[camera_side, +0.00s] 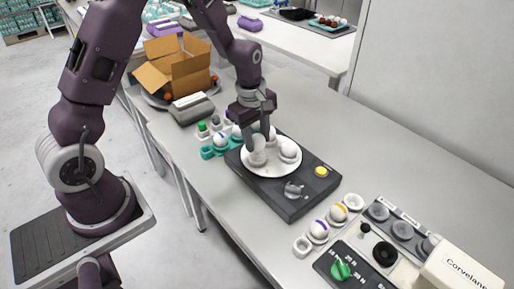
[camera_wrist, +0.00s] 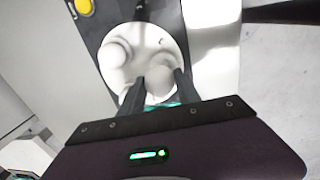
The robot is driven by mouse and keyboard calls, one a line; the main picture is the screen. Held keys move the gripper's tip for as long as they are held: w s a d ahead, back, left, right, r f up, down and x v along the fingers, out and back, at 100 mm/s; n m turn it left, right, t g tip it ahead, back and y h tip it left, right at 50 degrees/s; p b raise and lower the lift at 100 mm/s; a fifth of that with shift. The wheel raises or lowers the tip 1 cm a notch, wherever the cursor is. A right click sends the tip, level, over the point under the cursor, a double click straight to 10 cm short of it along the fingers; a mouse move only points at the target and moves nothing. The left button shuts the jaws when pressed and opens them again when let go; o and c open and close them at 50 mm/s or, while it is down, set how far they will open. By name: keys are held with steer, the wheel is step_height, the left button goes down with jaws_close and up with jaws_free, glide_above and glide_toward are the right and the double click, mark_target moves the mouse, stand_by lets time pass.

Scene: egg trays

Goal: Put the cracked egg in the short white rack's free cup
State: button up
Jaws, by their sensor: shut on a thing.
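My gripper (camera_side: 257,137) is shut on a white egg (camera_wrist: 159,78), its fingers on either side of it, over the round white plate (camera_side: 271,173) of a black device. No crack can be made out on the held egg at this size. A second white egg (camera_side: 290,150) sits on the same plate, beside the held one; it also shows in the wrist view (camera_wrist: 118,52). The short white rack (camera_side: 303,246) stands nearer the front. It holds an egg with a purple band (camera_side: 318,229) and one with a yellow band (camera_side: 338,212). Its near-left end cup is empty.
The black device (camera_side: 290,205) has a yellow button (camera_side: 321,171) and a grey knob. A teal rack (camera_side: 207,152) with eggs is behind it on the left. A cardboard box (camera_side: 172,70) stands farther back. A control panel with a green knob (camera_side: 341,269) lies close to the white rack.

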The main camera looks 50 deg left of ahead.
mark_target(258, 135)
step_height(258, 135, up, 6)
steer(key=shift+w+f, duration=0.15)
steer(key=shift+w+d, duration=0.45)
steer(key=w+d+f+m, duration=0.2)
steer(key=w+d+m, duration=0.1)
steer(key=d, duration=0.5)
steer(key=w+d+f+m, duration=0.2)
steer(key=w+d+m, duration=0.1)
steer(key=d, duration=0.5)
steer(key=w+d+f+m+h, duration=0.1)
steer(key=w+d+f+m, duration=0.2)
steer(key=w+d, duration=0.2)
steer(key=d, duration=0.3)
steer(key=shift+d, duration=0.15)
steer(key=shift+f, duration=0.3)
steer(key=shift+c, duration=0.2)
steer(key=shift+f, duration=2.8)
steer(key=shift+f, duration=0.55)
